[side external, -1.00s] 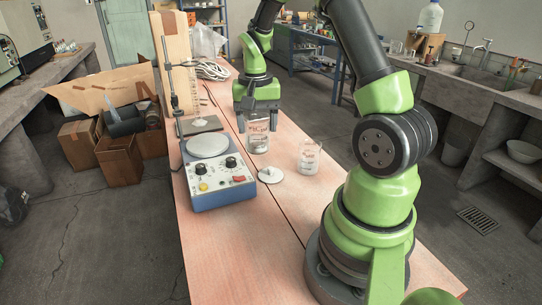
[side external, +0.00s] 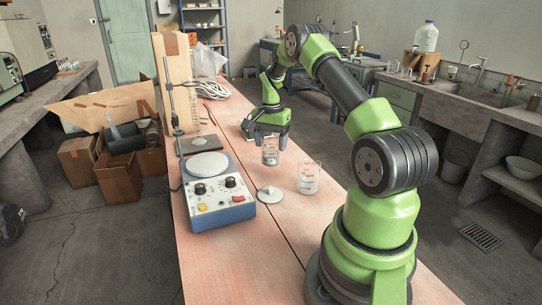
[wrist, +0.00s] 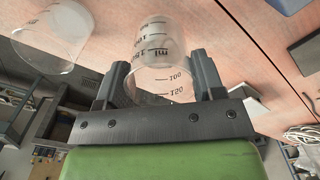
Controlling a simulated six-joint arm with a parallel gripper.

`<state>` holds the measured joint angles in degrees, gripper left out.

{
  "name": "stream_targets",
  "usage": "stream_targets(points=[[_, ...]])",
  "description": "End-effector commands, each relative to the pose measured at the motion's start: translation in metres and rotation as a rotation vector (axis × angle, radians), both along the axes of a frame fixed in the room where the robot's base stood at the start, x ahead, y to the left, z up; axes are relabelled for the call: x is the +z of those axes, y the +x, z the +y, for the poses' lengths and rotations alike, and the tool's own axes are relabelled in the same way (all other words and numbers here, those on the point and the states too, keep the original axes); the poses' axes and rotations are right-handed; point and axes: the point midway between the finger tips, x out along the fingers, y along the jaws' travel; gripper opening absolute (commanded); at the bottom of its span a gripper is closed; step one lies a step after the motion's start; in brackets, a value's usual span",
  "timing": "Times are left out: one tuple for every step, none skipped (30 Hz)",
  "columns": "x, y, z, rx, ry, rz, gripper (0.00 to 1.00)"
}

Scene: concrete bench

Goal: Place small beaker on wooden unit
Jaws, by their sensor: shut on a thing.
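The small clear beaker (side external: 270,153) with dark graduation marks is between the fingers of my gripper (side external: 267,136), which is shut on it. It looks upright in the side view; I cannot tell whether its base clears the bench. In the wrist view the held beaker (wrist: 158,42) shows its 100 and 150 marks between both fingers (wrist: 160,75). A second clear beaker (side external: 309,178) stands to the right and nearer; it also shows at upper left in the wrist view (wrist: 52,38). A tall pale wooden unit (side external: 172,50) stands at the back left of the bench.
A blue hotplate (side external: 217,207) with a round plate and a rod stand (side external: 173,105) is on the left. A small white disc (side external: 269,194) lies in front of the beakers. Coiled white cable (side external: 212,89) lies behind. Bare bench (side external: 225,255) is at the front.

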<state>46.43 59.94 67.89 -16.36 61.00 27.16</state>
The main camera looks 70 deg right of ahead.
Motion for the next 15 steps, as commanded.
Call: stream_targets(points=[[-0.005, 0.0, 0.0, 0.0, 0.001, 0.001, 0.32], [-0.01, 0.0, 0.001, 0.0, 0.002, 0.001, 0.32], [-0.016, 0.0, 0.001, 0.001, 0.002, 0.001, 0.32], [-0.021, 0.0, 0.001, 0.001, 0.003, 0.001, 0.32], [-0.026, 0.0, 0.001, 0.001, 0.002, 0.001, 0.32], [-0.031, 0.0, 0.001, 0.001, 0.002, 0.001, 0.32], [-0.034, 0.0, 0.001, 0.001, 0.001, 0.001, 0.32], [-0.036, 0.0, 0.0, 0.001, 0.0, 0.0, 0.32], [-0.038, 0.0, 0.0, 0.001, -0.001, -0.001, 0.32], [-0.039, 0.0, 0.0, 0.001, -0.001, -0.001, 0.32], [-0.039, 0.0, 0.0, 0.001, -0.001, -0.002, 0.32], [-0.038, 0.0, 0.0, 0.001, -0.002, -0.002, 0.32], [-0.038, 0.0, 0.0, 0.001, -0.002, -0.002, 0.32], [-0.038, 0.0, 0.0, 0.001, -0.002, -0.002, 0.32], [-0.038, 0.0, 0.0, 0.001, -0.001, -0.002, 0.32]])
